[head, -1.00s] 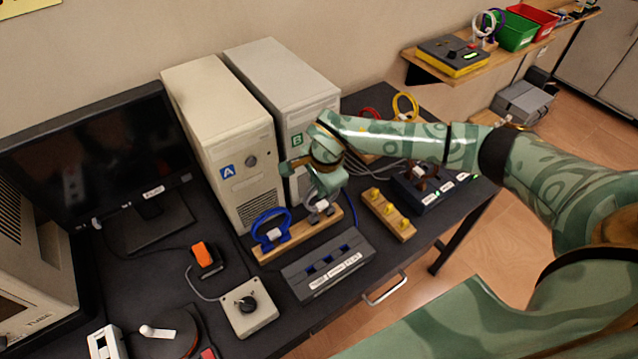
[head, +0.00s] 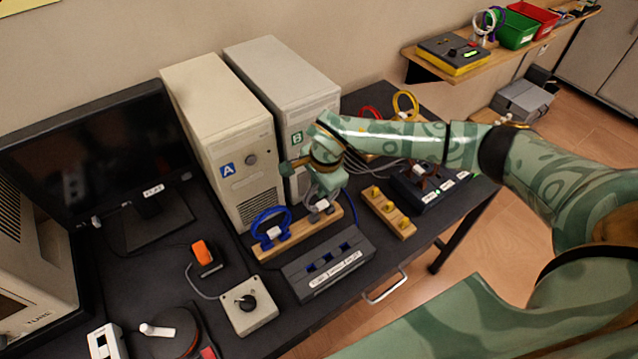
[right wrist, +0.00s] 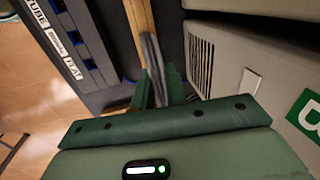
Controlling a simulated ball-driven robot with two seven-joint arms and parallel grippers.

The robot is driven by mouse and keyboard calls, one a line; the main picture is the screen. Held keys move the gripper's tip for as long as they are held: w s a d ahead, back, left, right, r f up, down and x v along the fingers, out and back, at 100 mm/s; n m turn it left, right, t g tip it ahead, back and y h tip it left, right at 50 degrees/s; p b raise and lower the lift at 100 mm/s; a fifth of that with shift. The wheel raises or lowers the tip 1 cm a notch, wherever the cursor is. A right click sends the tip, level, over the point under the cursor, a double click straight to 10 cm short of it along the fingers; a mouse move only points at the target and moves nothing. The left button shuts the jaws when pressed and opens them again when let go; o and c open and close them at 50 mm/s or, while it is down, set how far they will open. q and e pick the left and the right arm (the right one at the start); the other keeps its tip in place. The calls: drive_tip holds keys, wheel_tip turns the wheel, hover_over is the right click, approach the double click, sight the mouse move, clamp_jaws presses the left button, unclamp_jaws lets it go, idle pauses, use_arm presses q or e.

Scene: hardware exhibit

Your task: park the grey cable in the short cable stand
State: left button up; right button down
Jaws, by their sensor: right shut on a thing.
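The grey cable (head: 320,214) is a looped lead with a pale plug or tag, at the right end of a longer wooden stand (head: 268,252). My right gripper (head: 318,203) is shut on the grey cable, low over that end of the stand. In the right wrist view the grey cable (right wrist: 153,58) runs between my two green fingers (right wrist: 160,90), along the wooden board. The fingers partly hide the cable and its seat, so I cannot tell if it rests in a holder. A shorter wooden stand (head: 377,209) with yellow pegs lies to the right. My left gripper is not in view.
A blue cable (head: 268,221) sits on the longer stand's left part. Computer towers A (head: 228,140) and B (head: 300,90) stand close behind. A dark slotted box (head: 325,268) lies in front; another dark box (head: 415,190) is to the right. Yellow and red cables lie behind my arm.

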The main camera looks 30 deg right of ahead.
idle(0.3)
drive_tip(key=c, duration=0.7)
unclamp_jaws()
wheel_tip(320, 180, up, 7)
drive_tip(key=s+p, duration=0.1)
drive_tip(key=p, duration=0.6)
drive_tip(key=shift+s+d+r, duration=0.15)
drive_tip(key=shift+s+r, duration=0.05)
